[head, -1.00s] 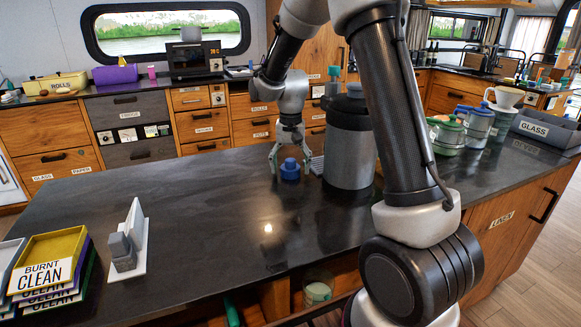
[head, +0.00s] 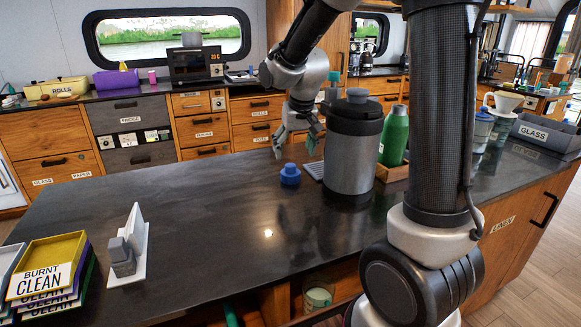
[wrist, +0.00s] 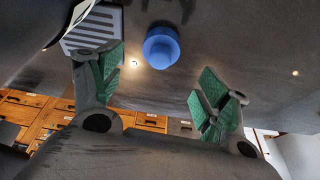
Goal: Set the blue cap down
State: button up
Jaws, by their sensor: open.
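The blue cap (head: 290,174) sits upright on the dark counter, left of the large grey canister. My gripper (head: 295,146) is open and empty, raised above and behind the cap, apart from it. In the wrist view the blue cap (wrist: 161,47) lies on the counter beyond the green-padded fingers (wrist: 160,95), with nothing between them.
The grey canister (head: 352,150) with a dark lid stands close right of the cap. A grey slatted plate (head: 315,170) lies between them. A green bottle (head: 394,136) stands behind right. Stacked trays (head: 47,265) and a white stand (head: 138,245) are at left. The counter middle is clear.

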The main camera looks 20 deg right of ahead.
aim_at(291, 165)
jog(key=shift+n+t, duration=0.5)
jog(key=x, duration=0.8)
jog(key=shift+s+f, duration=0.1)
jog(key=c, duration=1)
